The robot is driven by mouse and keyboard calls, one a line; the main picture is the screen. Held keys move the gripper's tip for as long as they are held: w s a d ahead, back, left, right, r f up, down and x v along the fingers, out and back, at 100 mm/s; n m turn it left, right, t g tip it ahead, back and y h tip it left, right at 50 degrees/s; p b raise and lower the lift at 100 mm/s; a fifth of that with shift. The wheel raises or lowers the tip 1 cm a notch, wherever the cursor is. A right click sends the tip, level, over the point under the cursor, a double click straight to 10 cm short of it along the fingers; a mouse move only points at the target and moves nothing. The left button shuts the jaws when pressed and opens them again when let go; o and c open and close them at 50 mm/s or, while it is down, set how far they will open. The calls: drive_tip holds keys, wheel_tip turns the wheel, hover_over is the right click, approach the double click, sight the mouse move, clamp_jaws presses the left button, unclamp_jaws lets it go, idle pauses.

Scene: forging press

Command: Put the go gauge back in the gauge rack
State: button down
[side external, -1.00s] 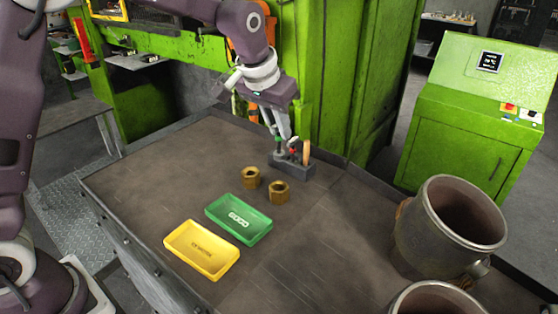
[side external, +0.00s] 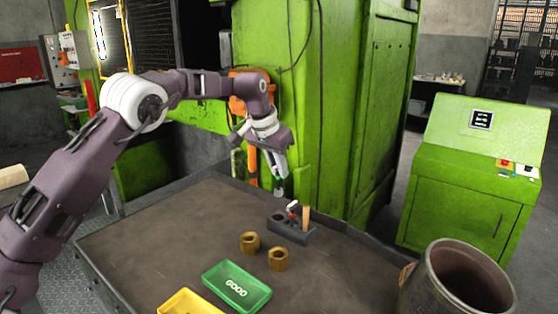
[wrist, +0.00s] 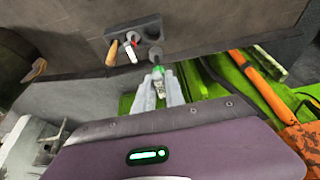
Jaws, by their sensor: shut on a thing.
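My gripper (side external: 276,164) is shut on the go gauge (side external: 279,187), a grey plug with a green band. The gauge hangs tip down, clear above the gauge rack (side external: 300,235) and slightly behind it. The dark grey rack stands on the bench and holds a red-banded gauge (side external: 292,208) and a wooden-handled tool (side external: 305,218). Its left part shows a dark open hole. In the wrist view, my gripper (wrist: 158,88) holds the gauge (wrist: 157,66), with the rack (wrist: 150,24) beyond its tip.
Two brass nuts (side external: 249,242) sit in front of the rack. A green GOOD tray (side external: 237,286) and a yellow tray (side external: 188,303) lie nearer. A metal bucket (side external: 455,280) stands at right. The green press (side external: 335,100) rises behind the bench. The bench's left part is clear.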

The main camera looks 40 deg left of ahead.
sight(278, 185)
drive_tip(key=shift+f, duration=2.95)
drive_tip(key=shift+f, duration=1.8)
drive_tip(key=c, duration=1.3)
unclamp_jaws()
drive_tip(key=shift+v, duration=3.5)
drive_tip(key=shift+r, duration=1.5)
